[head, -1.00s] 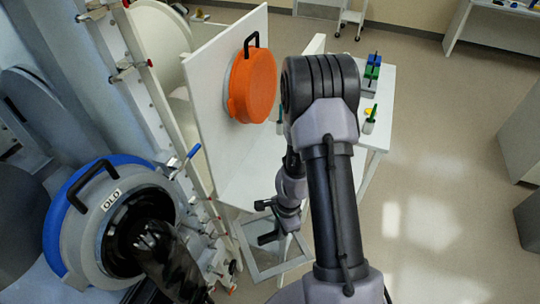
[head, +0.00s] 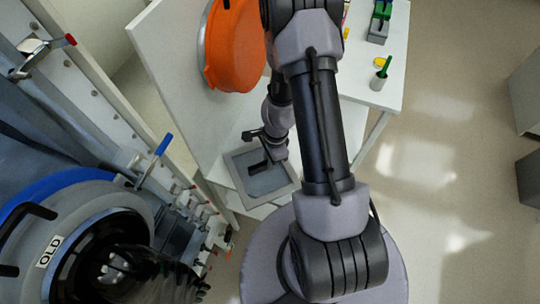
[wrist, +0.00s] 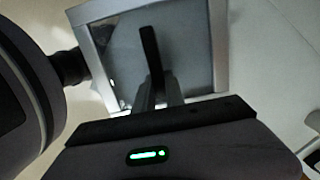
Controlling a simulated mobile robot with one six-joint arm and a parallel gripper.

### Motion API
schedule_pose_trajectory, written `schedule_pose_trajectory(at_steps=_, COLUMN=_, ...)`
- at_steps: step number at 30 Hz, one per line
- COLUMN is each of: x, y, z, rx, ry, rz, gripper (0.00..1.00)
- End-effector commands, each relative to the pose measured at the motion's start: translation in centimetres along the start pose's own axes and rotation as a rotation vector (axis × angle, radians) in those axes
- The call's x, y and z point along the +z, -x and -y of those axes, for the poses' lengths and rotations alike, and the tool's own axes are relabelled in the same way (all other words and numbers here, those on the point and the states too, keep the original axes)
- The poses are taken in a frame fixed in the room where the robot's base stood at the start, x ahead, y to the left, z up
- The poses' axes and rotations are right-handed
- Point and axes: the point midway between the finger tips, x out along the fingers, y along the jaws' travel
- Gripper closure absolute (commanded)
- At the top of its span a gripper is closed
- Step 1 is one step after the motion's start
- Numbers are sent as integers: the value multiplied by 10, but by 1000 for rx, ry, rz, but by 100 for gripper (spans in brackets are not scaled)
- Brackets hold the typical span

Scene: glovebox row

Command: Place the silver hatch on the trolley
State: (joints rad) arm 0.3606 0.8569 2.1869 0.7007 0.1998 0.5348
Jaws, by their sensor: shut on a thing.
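The silver hatch (head: 284,192) is a square grey panel with a pale metal frame and a dark handle. My gripper (head: 258,153) is shut on the handle. In the wrist view, the hatch (wrist: 196,52) shows beyond my gripper (wrist: 155,98), with the black handle standing between the jaws. In the head view the hatch overlaps the lower part of the white trolley-like stand (head: 219,172); I cannot tell whether it touches it.
A blue-rimmed port marked OLD (head: 110,205) and a rail with valves (head: 95,115) are close on the left. Open floor (head: 455,150) lies to the right.

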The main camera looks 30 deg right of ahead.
Motion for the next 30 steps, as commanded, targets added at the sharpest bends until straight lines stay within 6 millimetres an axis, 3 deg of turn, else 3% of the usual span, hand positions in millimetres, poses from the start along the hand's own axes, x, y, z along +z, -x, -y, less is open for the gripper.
schedule_pose_trajectory(at_steps=1, x=-1, y=-19, z=0, rx=0, ry=-2, rz=0, gripper=100)
schedule_pose_trajectory(at_steps=2, x=-1, y=-21, z=0, rx=0, ry=-2, rz=0, gripper=100)
schedule_pose_trajectory(at_steps=7, x=-1, y=-16, z=0, rx=0, ry=-3, rz=0, gripper=100)
schedule_pose_trajectory(at_steps=8, x=-1, y=-16, z=0, rx=0, ry=-3, rz=0, gripper=80)
schedule_pose_trajectory(at_steps=10, x=-1, y=-16, z=0, rx=0, ry=-3, rz=0, gripper=66)
schedule_pose_trajectory(at_steps=11, x=-1, y=-16, z=0, rx=0, ry=-3, rz=0, gripper=64)
schedule_pose_trajectory(at_steps=20, x=-1, y=-13, z=0, rx=0, ry=-3, rz=0, gripper=64)
schedule_pose_trajectory(at_steps=23, x=0, y=7, z=0, rx=-1, ry=-2, rz=0, gripper=64)
schedule_pose_trajectory(at_steps=30, x=0, y=76, z=1, rx=-4, ry=-2, rz=-1, gripper=64)
